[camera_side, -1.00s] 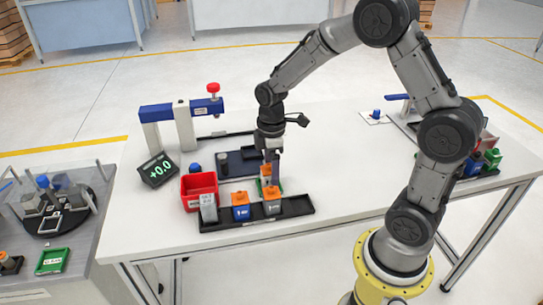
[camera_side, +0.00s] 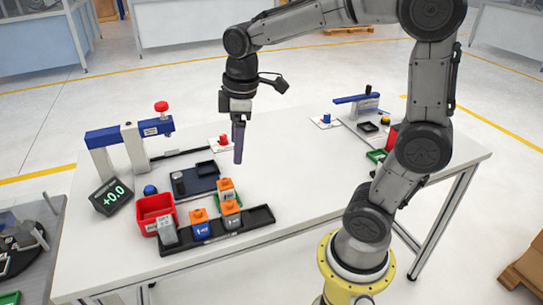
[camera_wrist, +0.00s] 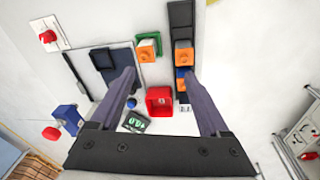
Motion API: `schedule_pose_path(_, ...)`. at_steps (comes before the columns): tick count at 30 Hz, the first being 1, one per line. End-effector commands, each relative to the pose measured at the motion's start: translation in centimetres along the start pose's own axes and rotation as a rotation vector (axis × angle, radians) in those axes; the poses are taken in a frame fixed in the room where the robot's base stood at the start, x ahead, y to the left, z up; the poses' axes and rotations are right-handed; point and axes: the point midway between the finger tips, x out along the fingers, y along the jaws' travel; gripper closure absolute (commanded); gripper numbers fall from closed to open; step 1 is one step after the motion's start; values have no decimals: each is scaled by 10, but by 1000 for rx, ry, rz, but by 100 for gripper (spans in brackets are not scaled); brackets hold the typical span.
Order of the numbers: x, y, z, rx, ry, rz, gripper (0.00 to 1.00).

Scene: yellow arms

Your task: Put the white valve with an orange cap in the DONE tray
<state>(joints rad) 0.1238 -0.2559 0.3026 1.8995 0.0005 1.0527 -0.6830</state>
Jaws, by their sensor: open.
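A white valve with an orange cap (camera_side: 226,188) stands upright on a small green tray (camera_side: 240,199). In the wrist view its orange cap (camera_wrist: 148,49) shows inside the green tray's rim (camera_wrist: 147,35). I cannot read a DONE label on the tray. My gripper (camera_side: 239,158) hangs in the air above and behind the valve, apart from it. In the wrist view its two fingers (camera_wrist: 163,90) are spread wide with nothing between them. The valve's lower part is partly hidden by the grey valve in front.
A black rack (camera_side: 260,216) holds a blue valve (camera_side: 200,226) and a grey valve (camera_side: 231,215), both orange-capped, and a grey block (camera_side: 166,231). A red bin (camera_side: 153,207), dark fixture (camera_side: 203,183) and display (camera_side: 111,195) stand left. The table's right middle is clear.

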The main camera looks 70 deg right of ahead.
Motion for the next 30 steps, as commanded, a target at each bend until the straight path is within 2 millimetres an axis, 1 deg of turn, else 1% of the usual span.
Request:
schedule_pose_path(1, -15, -18, 13, 68, 49, 32, 21)
schedule_pose_path(4, -30, -48, 38, 220, 139, 70, 21)
schedule_pose_path(6, -34, -66, 55, 318, 200, 85, 21)
schedule_pose_path(9, -34, -85, 74, 432, 273, 90, 21)
schedule_pose_path(12, -31, -96, 87, 509, 320, 87, 21)
schedule_pose_path(17, -28, -102, 94, 558, 348, 82, 21)
schedule_pose_path(30, -28, -102, 94, 558, 346, 81, 21)
